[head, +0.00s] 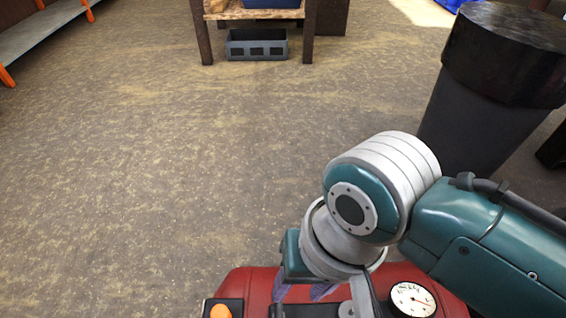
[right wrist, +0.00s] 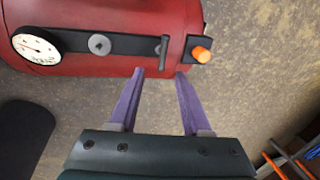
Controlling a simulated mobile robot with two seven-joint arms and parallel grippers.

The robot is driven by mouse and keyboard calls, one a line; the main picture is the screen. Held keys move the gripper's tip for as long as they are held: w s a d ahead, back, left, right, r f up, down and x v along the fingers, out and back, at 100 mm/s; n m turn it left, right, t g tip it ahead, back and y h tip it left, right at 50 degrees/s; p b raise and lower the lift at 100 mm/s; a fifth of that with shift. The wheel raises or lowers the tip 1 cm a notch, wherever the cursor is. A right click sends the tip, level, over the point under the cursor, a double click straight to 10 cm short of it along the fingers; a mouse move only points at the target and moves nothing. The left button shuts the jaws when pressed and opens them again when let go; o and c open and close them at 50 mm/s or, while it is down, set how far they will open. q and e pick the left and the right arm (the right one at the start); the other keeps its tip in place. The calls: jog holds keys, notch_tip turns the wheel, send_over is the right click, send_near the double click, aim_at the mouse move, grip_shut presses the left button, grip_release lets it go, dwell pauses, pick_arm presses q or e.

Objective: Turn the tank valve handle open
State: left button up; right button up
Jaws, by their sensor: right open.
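The red tank (head: 250,284) lies at the bottom of the head view, partly hidden by my right arm. In the right wrist view the tank (right wrist: 100,15) fills the upper left. A dark strip on it carries a white gauge (right wrist: 37,48), a grey round disc (right wrist: 99,45), a thin dark bar handle (right wrist: 164,50) and an orange knob (right wrist: 201,55) on a black block. The bar handle appears to be the valve handle. My right gripper (right wrist: 160,74) is open and empty. Its purple fingertips lie on either side of the handle's line, just short of it in the picture. My left gripper is not in view.
A dark bin (head: 475,115) stands at the right of the head view. A wooden table (head: 230,12) with a grey crate (head: 257,50) beneath is at the back. A shelf (head: 35,35) with orange posts is at far left. The middle floor is clear.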

aim_at(280, 312)
jog(key=shift+m, duration=0.3)
jog(key=f+b, duration=0.2)
jog(key=f, duration=0.1)
jog(key=a+f+b, duration=0.1)
jog(key=f+b, duration=0.2)
jog(key=a+f+b, duration=0.1)
jog(key=f+b, duration=0.2)
jog(key=shift+s+a+f, duration=0.1)
jog(key=shift+a+f, duration=0.15)
jog(key=shift+f, duration=0.1)
grip_shut()
